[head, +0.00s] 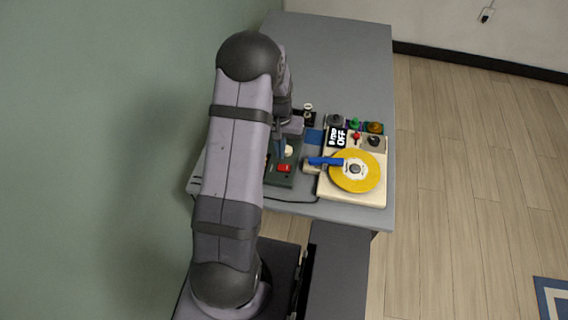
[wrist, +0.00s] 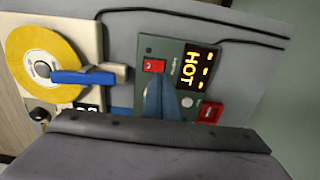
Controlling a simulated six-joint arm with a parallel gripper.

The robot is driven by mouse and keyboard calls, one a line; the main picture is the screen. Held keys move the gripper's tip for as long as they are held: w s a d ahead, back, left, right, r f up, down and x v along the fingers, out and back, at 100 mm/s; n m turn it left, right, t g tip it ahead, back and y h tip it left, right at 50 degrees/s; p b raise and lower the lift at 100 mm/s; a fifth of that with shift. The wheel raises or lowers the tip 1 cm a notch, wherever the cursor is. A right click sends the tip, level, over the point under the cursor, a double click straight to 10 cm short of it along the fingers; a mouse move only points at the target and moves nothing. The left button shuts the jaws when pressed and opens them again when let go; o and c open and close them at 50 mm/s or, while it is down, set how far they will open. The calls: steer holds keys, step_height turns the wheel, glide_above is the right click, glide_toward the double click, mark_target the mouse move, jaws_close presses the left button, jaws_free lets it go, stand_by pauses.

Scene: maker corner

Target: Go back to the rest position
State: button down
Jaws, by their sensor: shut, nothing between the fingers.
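My gripper (head: 280,154) is over the dark green box (head: 279,179) on the grey bench, and my arm hides part of that box in the head view. In the wrist view the blue-grey fingers (wrist: 159,98) are together with nothing between them. They are in front of the green box's panel (wrist: 146,45), near its red rocker switch (wrist: 154,66). I cannot tell whether the tips touch the panel. The lit display (wrist: 195,68) reads HOT. A red button (wrist: 210,112) and a pale round knob (wrist: 187,102) are beside the fingers.
A cream box (head: 324,188) with a yellow disc (head: 368,182) and blue lever (head: 325,161) stands right of the green box. Several coloured knobs (head: 355,123) are behind it. A black cable (head: 295,201) runs along the front. The bench's far part (head: 335,60) is clear.

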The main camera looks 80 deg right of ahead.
steer(key=shift+r, duration=0.55)
steer(key=a+y, duration=0.3)
steer(key=a, duration=1.3)
steer(key=w+a+r+n+h, duration=0.1)
steer(key=w+a+r+n, duration=0.3)
steer(key=a, duration=0.5)
steer(key=w+a+r+n+h, duration=0.1)
steer(key=w+a+r+n, duration=0.3)
steer(key=w+a+n, duration=0.4)
steer(key=w+a+r+n+h, duration=0.1)
steer(key=w+a+r+n, duration=0.3)
steer(key=w+a+n, duration=0.2)
steer(key=shift+w+a+r, duration=0.4)
steer(key=shift+w+a, duration=0.75)
steer(key=shift+a, duration=1.15)
